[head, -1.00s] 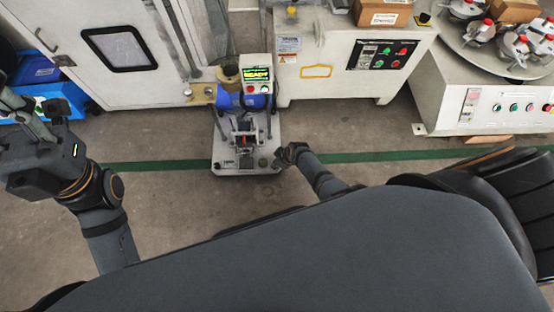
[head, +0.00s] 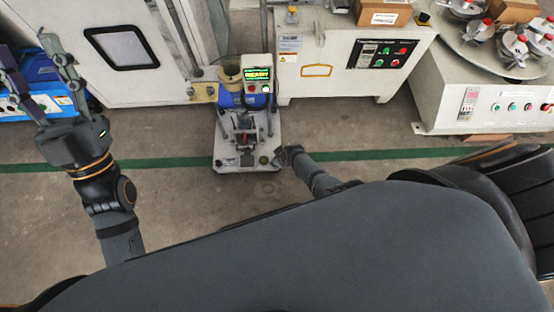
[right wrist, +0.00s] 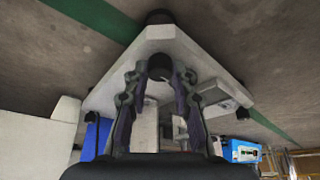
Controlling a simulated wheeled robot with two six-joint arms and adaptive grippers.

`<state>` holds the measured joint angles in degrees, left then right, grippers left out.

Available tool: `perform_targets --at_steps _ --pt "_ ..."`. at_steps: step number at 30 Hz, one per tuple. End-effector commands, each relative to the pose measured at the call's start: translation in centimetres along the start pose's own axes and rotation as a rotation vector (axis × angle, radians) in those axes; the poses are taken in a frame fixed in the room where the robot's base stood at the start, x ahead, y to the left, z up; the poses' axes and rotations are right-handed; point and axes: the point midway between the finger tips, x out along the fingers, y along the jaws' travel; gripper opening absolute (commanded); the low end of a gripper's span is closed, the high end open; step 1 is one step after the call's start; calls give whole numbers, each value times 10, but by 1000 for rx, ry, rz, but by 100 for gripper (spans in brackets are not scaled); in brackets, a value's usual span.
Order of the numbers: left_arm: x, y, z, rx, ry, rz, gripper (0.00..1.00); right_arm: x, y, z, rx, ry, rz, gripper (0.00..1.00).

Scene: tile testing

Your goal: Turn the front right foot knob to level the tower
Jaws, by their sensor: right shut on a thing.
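The tower (head: 256,101) stands on a white base plate (head: 232,163), with a blue motor part and a lit green display. In the right wrist view, a corner of the base plate (right wrist: 165,42) fills the middle. A dark round knob (right wrist: 159,66) sits near that corner between the fingers of my right gripper (right wrist: 160,75), which is shut on it. In the head view my right gripper (head: 286,154) is at the base's front right corner, and its fingers hide the knob there. My left gripper (head: 48,92) is open and empty, raised far left of the tower.
A white cabinet (head: 118,75) stands behind left, with a blue machine (head: 42,70) beyond my left gripper. A white control cabinet (head: 315,75) and a round-table machine (head: 460,95) stand behind right. The floor in front of the tower is clear.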

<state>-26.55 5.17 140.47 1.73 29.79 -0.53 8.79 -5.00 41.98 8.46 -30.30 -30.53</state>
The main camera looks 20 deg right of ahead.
Motion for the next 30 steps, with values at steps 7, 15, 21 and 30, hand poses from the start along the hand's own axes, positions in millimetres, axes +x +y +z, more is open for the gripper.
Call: perform_targets --at_steps 7,15,21,30 --pt "0 0 0 0 2 0 48 0 0 2 -1 -4 0 48" --pt "0 0 0 0 2 0 48 0 0 1 -1 -1 0 48" --pt "0 0 0 -1 1 -1 48 -10 0 1 -1 0 -1 48" --pt "0 0 0 0 2 0 48 -58 0 2 -1 0 0 48"
